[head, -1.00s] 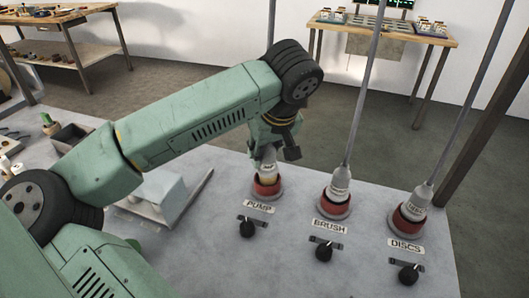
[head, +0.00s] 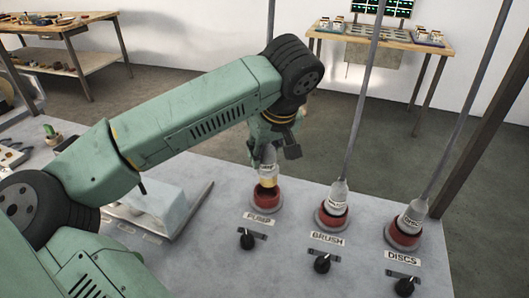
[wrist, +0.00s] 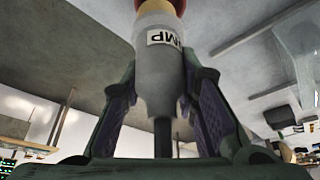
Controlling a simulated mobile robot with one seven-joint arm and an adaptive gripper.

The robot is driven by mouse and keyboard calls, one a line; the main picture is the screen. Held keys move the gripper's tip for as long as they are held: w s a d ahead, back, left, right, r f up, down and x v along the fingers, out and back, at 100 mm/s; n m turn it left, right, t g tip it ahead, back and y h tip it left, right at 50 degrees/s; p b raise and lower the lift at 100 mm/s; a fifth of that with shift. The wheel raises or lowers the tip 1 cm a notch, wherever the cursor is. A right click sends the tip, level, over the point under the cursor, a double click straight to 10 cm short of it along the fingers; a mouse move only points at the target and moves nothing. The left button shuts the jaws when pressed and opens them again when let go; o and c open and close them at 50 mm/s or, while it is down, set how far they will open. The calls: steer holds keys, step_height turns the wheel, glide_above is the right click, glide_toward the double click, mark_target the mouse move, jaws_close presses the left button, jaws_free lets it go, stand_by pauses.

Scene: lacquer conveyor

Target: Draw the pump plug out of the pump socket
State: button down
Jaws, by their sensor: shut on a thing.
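The pump plug (head: 268,171) is a grey cylinder with a gold band at its lower end, upright over the red pump socket (head: 266,197). More of the gold band shows above the red rim; I cannot tell whether its tip is still inside. My gripper (head: 274,152) comes from above and is shut on the plug's grey body. In the wrist view the two fingers flank the plug (wrist: 158,75), with part of its label readable. The red and gold end is at the top edge there. A dark cable runs from the plug between the fingers.
The brush plug (head: 335,199) and discs plug (head: 411,218) stand in red sockets to the right, with cables rising. Black knobs (head: 322,263) sit in front. A pale block on a tray (head: 160,207) lies left. A wooden workbench (head: 380,38) stands behind.

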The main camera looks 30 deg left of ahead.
steer(key=shift+r, duration=0.2)
steer(key=shift+r+p, duration=0.65)
steer(key=shift+r, duration=0.7)
